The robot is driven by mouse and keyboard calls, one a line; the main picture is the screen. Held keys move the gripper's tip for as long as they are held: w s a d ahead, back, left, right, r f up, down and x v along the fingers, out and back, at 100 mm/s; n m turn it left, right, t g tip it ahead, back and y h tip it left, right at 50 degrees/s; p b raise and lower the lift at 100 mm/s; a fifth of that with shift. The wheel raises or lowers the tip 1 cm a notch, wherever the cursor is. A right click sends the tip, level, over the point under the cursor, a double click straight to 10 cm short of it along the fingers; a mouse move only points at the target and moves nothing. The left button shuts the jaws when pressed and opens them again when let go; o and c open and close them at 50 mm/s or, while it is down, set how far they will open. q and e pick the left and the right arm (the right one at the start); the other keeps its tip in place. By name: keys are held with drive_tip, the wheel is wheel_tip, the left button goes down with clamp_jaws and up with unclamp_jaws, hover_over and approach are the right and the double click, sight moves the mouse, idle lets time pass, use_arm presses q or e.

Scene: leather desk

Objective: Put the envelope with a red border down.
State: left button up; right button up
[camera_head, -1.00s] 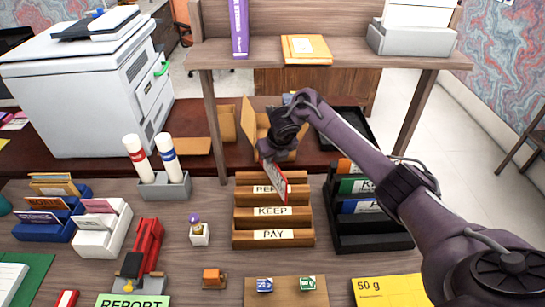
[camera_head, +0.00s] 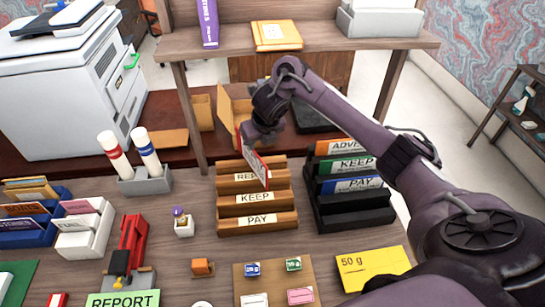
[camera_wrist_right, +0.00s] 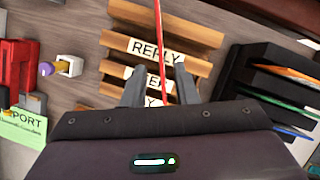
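The envelope with a red border (camera_head: 257,164) hangs or stands nearly edge-on at the REPLY step of the brown tiered rack (camera_head: 258,226). In the right wrist view it is a thin red-edged strip (camera_wrist_right: 159,42) crossing the REPLY label. My right gripper (camera_head: 258,139) is just above it. In the wrist view its two fingers (camera_wrist_right: 160,85) stand apart, with the envelope between them and a gap visible on each side. I cannot tell whether the envelope's lower edge touches the rack. My left gripper is not in view.
A black rack (camera_head: 352,212) with coloured folders stands right of the brown rack. Left of it are a small white holder (camera_head: 183,225), a red stapler-like device (camera_head: 131,245) and a grey stand with white tubes (camera_head: 145,182).

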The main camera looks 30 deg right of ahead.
drive_tip(key=s, duration=0.8)
drive_tip(key=shift+s+a, duration=0.25)
drive_tip(key=shift+s, duration=0.05)
